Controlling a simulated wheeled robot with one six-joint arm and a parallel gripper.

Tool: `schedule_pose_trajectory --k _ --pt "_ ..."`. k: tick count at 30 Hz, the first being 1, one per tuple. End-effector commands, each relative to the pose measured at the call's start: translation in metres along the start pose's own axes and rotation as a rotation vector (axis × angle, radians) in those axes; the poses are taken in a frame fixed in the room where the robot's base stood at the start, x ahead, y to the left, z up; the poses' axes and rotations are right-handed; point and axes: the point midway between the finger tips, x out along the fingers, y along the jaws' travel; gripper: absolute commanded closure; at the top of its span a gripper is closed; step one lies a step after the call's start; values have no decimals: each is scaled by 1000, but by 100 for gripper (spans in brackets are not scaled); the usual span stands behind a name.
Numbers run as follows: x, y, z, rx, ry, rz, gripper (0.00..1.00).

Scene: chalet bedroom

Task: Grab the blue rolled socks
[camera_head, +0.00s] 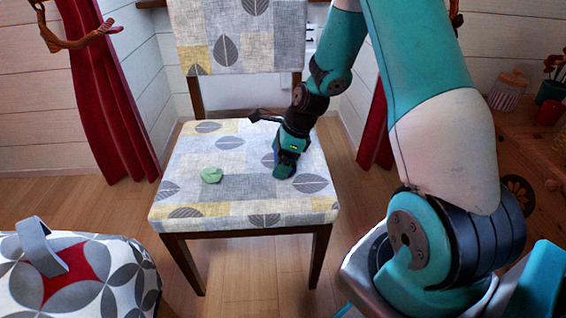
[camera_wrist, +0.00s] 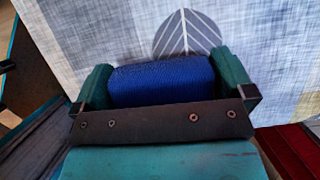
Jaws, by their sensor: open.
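The blue rolled socks (camera_wrist: 162,81) lie on the patterned seat of the chair and show between the two fingers in the wrist view. In the head view they are mostly hidden by my gripper (camera_head: 284,172), which reaches down to the right part of the seat. In the wrist view my gripper (camera_wrist: 168,88) is open, with one dark green finger on each side of the socks. I cannot tell whether the fingers touch them.
The chair (camera_head: 240,208) has a tall padded back behind my gripper. A pale green object (camera_head: 211,175) lies on the seat to the left. A patterned stool (camera_head: 100,268) with a grey strap-like thing (camera_head: 42,245) stands front left. A wooden cabinet (camera_head: 525,135) is at the right.

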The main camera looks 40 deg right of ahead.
Motion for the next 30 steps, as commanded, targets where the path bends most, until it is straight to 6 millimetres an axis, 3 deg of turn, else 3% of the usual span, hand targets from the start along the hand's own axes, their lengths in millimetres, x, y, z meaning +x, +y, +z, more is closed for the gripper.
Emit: schedule_pose_trajectory --k 2,3,7,20,26,30 --pt "-1 0 0 0 0 -1 0" --pt "-1 0 0 0 0 -1 5" --pt "-1 0 0 0 0 0 33" --pt "-11 0 5 -1 -1 -2 33" --pt "-44 -1 18 -2 -2 -4 33" --pt "-83 -1 34 -2 -2 -5 33"
